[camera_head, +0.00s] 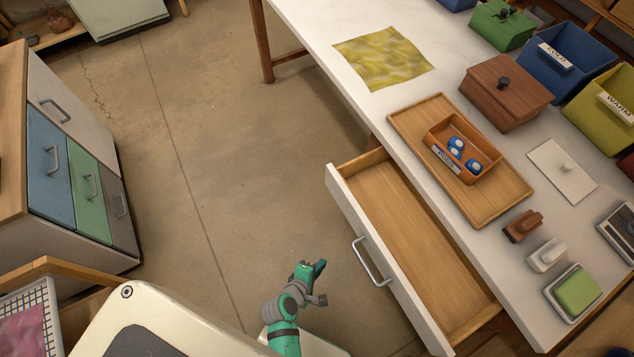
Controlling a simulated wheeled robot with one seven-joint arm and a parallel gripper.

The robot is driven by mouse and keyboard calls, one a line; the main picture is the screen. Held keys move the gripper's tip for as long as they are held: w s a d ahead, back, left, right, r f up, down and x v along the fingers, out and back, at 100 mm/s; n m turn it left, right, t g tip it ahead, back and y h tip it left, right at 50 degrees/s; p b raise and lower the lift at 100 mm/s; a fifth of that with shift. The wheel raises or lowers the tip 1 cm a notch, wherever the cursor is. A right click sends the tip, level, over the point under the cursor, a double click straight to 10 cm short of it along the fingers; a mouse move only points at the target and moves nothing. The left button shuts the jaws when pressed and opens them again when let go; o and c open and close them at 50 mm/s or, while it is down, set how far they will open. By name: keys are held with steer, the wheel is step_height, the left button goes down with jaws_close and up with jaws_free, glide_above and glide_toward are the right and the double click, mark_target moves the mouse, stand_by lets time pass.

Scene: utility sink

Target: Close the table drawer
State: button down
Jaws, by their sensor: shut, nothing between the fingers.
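The table drawer (417,236) is pulled well out from under the white table (365,112). Its wooden inside is empty, and its white front panel (346,210) faces left with a metal bar handle (371,262). My gripper (316,268) is shut and empty. In the picture it is left of the drawer front and its handle, with a gap of floor showing between them. Its exact height relative to the drawer is hard to tell.
On the table, a wooden tray (403,124) holds an orange bin (437,138) with blue-and-white items. A brown lidded box (505,93) and a green sponge (578,290) stand nearby. A cabinet (66,170) with coloured drawers is at left. Floor between is clear.

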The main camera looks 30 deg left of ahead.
steer(key=w+a+n+t+h, duration=0.1)
steer(key=w+a+n+h, duration=0.1)
steer(key=w+a+n, duration=0.2)
steer(key=n+t+h, duration=0.5)
steer(key=h, duration=0.2)
glide_toward(327, 178)
steer(key=x, duration=0.6)
steer(key=shift+w+d+f, duration=0.1)
steer(key=shift+w+f, duration=0.05)
steer(key=shift+w, duration=0.05)
